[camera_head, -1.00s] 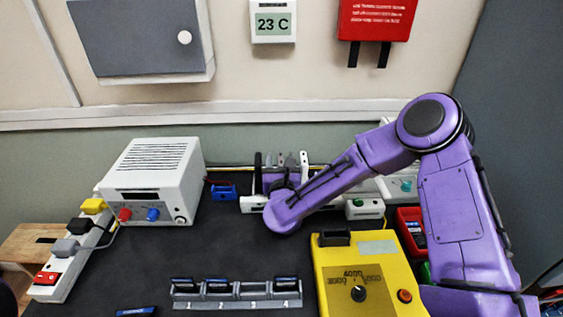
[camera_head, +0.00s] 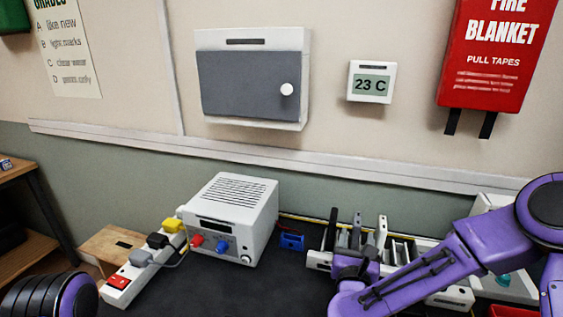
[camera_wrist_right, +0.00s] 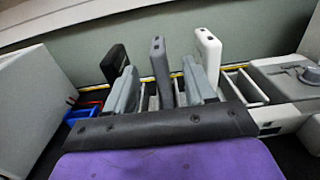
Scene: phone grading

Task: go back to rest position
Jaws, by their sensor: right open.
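My right gripper (camera_head: 357,246) is in front of the rack (camera_head: 318,262) at the back of the bench, its purple arm coming in from the right. In the right wrist view its two grey fingers (camera_wrist_right: 162,88) stand apart, open. A grey phone (camera_wrist_right: 160,62) stands upright beyond the gap between them; I cannot tell whether they touch it. A black phone (camera_wrist_right: 114,62) stands to the left and a white phone (camera_wrist_right: 207,50) to the right. A dark rounded part of my left arm shows at the lower left of the head view; the left gripper is out of view.
A white power supply (camera_head: 232,215) stands left of the rack, with a small blue item (camera_head: 291,242) between them. A power strip (camera_head: 122,284) with plugs lies at the left. A white device (camera_head: 512,282) is behind my right arm. The dark mat (camera_head: 265,290) in front is clear.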

